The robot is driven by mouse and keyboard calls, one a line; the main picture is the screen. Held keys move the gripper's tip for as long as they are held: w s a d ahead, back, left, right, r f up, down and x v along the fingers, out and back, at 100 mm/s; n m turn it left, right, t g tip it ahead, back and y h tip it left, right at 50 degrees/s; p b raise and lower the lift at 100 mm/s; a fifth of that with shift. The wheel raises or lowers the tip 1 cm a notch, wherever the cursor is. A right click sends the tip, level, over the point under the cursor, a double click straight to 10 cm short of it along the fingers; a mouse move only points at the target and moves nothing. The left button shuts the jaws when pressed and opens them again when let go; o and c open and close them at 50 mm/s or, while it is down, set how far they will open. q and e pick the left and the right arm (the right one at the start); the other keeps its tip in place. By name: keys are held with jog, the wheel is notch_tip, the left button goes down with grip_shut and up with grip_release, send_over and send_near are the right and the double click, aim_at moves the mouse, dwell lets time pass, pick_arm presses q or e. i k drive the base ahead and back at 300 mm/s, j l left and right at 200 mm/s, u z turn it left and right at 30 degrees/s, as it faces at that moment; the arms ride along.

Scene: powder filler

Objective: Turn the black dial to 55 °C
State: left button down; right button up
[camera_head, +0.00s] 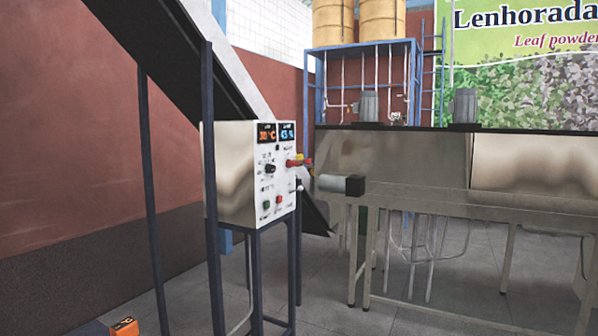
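The black dial (269,169) sits on the white front panel of a metal control box (232,180), left of the picture's middle. Small marks surround the dial, too small to read. An orange display (266,134) above it seems to read about 30 °C. A blue display (287,132) beside it seems to read 45 or 43 %. Neither of my grippers shows in this view.
A red and yellow switch (297,161), a lever (296,187) and green and red buttons (272,202) share the panel. Dark posts (212,200) stand beside the box. A steel table (450,192) stands right. Grey floor (400,318) lies open in front.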

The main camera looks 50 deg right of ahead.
aim_at(269, 168)
jog(key=z, duration=1.45)
jog(key=i+l, duration=0.2)
jog(key=l, duration=0.15)
jog(key=i+l, duration=0.25)
jog(key=l, duration=0.15)
jog(key=i+l, duration=0.2)
jog(key=l, duration=0.15)
jog(key=i+l, duration=0.45)
jog(key=l, duration=0.3)
jog(key=i+l, duration=0.25)
jog(key=l+u, duration=0.05)
jog(key=l, duration=0.05)
